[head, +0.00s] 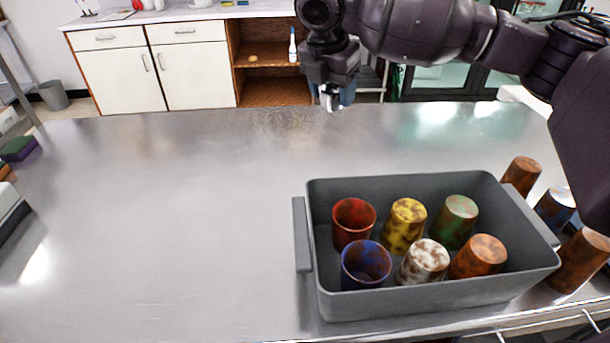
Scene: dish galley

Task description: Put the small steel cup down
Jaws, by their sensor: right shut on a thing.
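My right gripper (332,98) hangs at the top centre of the head view, above the far part of the steel counter (180,200). It is shut on a small, shiny, silvery thing (329,100), which I take to be the small steel cup. The fingers hide most of it, so its shape and tilt are unclear. It appears held above the counter, apart from the grey bin (430,302). My left gripper is not in view.
The bin at the right holds several mottled cups, including a red cup (353,222) and a blue cup (366,264), both mouth up. More cups, one a brown cup (579,262), stand right of it. The counter's left and middle are clear.

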